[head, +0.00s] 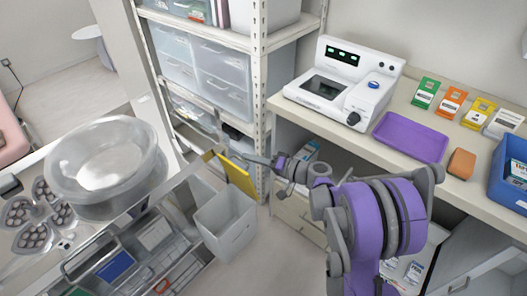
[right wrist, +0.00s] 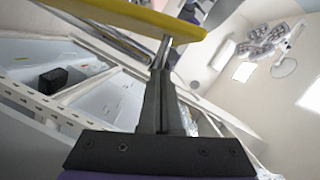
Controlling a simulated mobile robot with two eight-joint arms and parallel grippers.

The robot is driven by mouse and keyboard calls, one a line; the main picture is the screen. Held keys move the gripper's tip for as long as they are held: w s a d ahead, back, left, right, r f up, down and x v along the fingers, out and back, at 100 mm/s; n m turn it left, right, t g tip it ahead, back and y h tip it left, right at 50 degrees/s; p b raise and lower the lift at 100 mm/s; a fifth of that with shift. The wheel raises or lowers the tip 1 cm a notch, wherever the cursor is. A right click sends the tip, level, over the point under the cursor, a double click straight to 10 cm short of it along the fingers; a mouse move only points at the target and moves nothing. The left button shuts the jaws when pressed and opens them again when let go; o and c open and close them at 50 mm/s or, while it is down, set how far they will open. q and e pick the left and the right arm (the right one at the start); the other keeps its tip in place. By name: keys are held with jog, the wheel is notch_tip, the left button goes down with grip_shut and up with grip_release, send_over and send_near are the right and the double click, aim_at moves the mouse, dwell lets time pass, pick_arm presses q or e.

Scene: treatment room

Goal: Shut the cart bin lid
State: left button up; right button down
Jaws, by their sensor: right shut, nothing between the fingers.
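The grey cart bin (head: 226,238) hangs at the right end of the metal cart, and its inside shows from above. Its yellow lid (head: 238,177) stands up, steeply tilted, at the bin's far side. My right gripper (head: 222,156) is shut and empty, its fingers at the lid's upper edge. In the right wrist view, the yellow lid (right wrist: 130,14) crosses just beyond the fingertips (right wrist: 165,45). I cannot tell whether they touch it. My left gripper is not in view.
The cart top (head: 150,190) carries a clear round basin (head: 105,165), with an open drawer (head: 140,262) below. A shelf rack (head: 258,100) stands behind the bin. The counter (head: 400,110) at right holds a white device (head: 340,85) and a purple tray (head: 410,137).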

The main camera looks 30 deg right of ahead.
aim_at(242, 173)
jog(key=a+n, duration=0.1)
jog(key=a, duration=0.1)
jog(key=s+a+n, duration=0.1)
jog(key=a, duration=0.1)
jog(key=s+a+n+h, duration=0.1)
jog(key=a, duration=0.1)
jog(key=shift+s+f+g+p, duration=0.25)
jog(key=shift+g+p, duration=0.05)
jog(key=s+a+f+n+h+b, duration=0.1)
jog(key=s+a+f+n+b, duration=0.1)
jog(key=a+f, duration=0.4)
jog(key=s+a+f+n+h+b, duration=0.2)
jog(key=s+a+f+n+b, duration=0.1)
jog(key=a+f, duration=0.3)
jog(key=shift+a+f+n+t+b, duration=0.15)
jog(key=shift+f+n+t+b, duration=0.3)
jog(key=shift+n+b, duration=0.35)
jog(key=s+d+r+p, duration=0.2)
jog(key=s+r+p, duration=0.2)
jog(key=s, duration=0.5)
notch_tip(242, 173, up, 2)
jog(key=shift+s+d+r, duration=0.2)
jog(key=shift+d, duration=0.05)
